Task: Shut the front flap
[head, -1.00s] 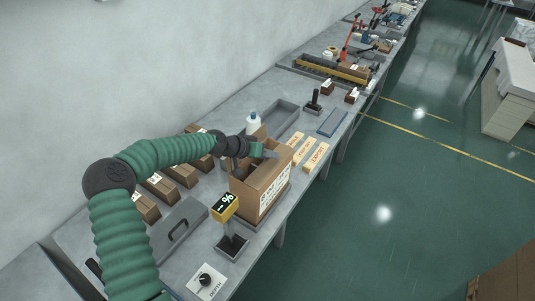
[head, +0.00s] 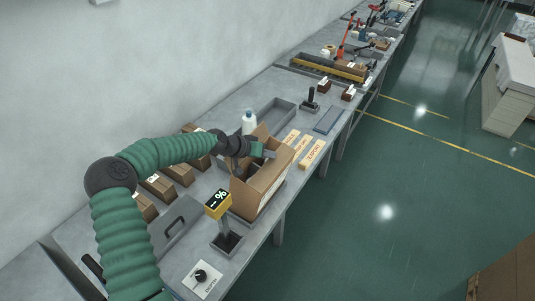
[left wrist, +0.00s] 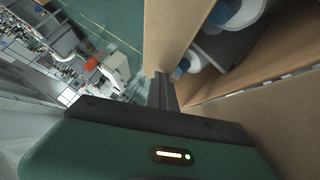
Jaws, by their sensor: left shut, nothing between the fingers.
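An open brown carton (head: 262,190) stands on the bench in the head view. A plain brown panel on its front side, which looks like the front flap (head: 275,177), covers most of the white label. My left gripper (head: 268,153) is shut and empty at the carton's top, close to the flap's upper edge. In the left wrist view its dark fingertips (left wrist: 163,78) are together beside a brown cardboard panel (left wrist: 168,35); I cannot tell whether they touch it. White and blue round items (left wrist: 232,12) show inside the carton. My right gripper is out of view.
A yellow display on a post (head: 217,204) stands close in front-left of the carton. A white bottle (head: 249,122) and a grey tray (head: 276,116) are behind it. Labelled blocks (head: 312,154) lie to the right. Small brown boxes (head: 180,174) line the wall side.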

